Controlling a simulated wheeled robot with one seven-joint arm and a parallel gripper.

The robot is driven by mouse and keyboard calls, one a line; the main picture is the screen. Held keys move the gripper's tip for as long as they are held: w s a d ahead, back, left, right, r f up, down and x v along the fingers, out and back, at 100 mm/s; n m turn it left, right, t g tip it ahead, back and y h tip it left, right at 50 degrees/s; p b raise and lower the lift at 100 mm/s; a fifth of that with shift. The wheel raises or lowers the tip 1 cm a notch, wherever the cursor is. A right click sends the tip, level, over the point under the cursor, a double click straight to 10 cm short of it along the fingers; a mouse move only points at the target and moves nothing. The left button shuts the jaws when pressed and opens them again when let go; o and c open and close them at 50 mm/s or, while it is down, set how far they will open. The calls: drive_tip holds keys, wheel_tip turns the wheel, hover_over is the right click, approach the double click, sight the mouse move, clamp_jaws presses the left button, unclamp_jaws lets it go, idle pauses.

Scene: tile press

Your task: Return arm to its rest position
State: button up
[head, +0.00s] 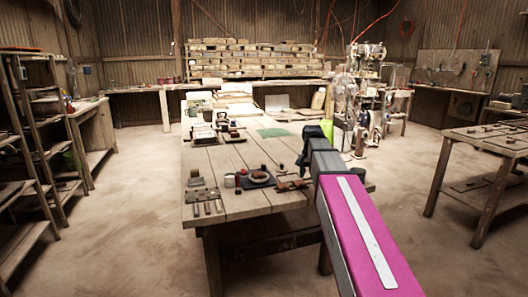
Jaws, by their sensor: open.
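My arm reaches from the bottom right of the head view toward the right side of the long wooden table (222,160). Its magenta link with a white strip is nearest, followed by a grey section. A small dark shape shows past the grey section, and I cannot tell whether it is part of my wrist. I cannot make out my gripper's fingers, nor anything held in them. The arm's far end appears over the table and hides part of its right side.
Shelves (35,140) stand at left, another wooden table (490,145) at right. Stacked bricks (250,60) line the back. Floor is open at left and right.

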drive_tip(key=s+f+n, duration=0.2)
drive_tip(key=s+f, duration=0.8)
drive_tip(key=f, duration=0.3)
drive_tip(key=s+f+n, duration=0.3)
drive_tip(key=s+f, duration=0.7)
drive_tip(key=f, duration=0.4)
drive_tip(key=shift+f, duration=0.2)
